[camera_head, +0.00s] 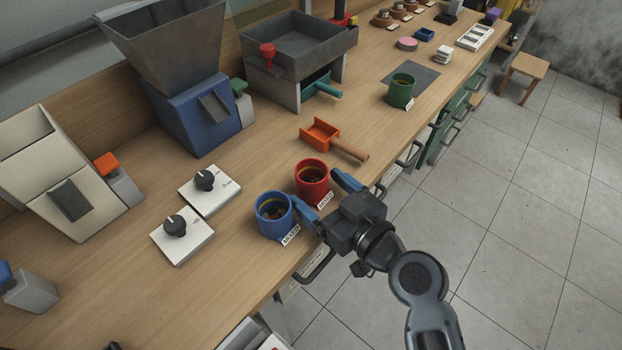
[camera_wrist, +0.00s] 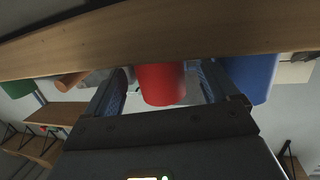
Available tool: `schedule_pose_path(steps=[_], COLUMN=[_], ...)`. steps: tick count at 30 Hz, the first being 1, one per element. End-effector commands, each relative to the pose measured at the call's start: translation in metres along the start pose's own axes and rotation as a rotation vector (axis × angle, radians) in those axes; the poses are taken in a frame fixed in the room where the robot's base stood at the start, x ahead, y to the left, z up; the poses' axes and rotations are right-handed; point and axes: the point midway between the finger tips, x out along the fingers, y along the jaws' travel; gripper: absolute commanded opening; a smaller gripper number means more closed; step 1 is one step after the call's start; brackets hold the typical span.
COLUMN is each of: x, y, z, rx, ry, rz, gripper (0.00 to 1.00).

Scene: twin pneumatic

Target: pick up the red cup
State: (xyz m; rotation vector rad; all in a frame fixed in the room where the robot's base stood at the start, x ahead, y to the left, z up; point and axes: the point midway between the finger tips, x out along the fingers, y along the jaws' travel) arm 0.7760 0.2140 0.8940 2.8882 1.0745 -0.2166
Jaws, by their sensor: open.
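The red cup (camera_head: 311,180) stands upright near the front edge of the wooden workbench, with dark contents inside and a white "MIXED" tag at its front. My gripper (camera_head: 325,192) is open, with one blue-padded finger on each side of the cup's near side. One finger lies in the gap between the red cup and the blue cup (camera_head: 274,214). In the wrist view the red cup (camera_wrist: 161,84) shows between the two spread fingers. Whether a finger touches either cup I cannot tell.
The blue cup stands close at the left. An orange scoop (camera_head: 321,134) with a wooden handle lies just behind. Two white dial boxes (camera_head: 209,190) (camera_head: 182,236) are at the left. A green cup (camera_head: 401,91) stands farther along the bench.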

Motion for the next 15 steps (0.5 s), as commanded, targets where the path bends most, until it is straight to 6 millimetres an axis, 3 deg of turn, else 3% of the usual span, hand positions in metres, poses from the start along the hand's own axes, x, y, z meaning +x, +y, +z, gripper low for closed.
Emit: schedule_pose_path(steps=[9, 15], x=[0.041, 0.048], y=[0.001, 0.001], z=[0.002, 0.004], rx=[-0.001, 0.0], ry=[0.0, -0.001], rz=[-0.001, 0.001], gripper=[0.88, 0.88])
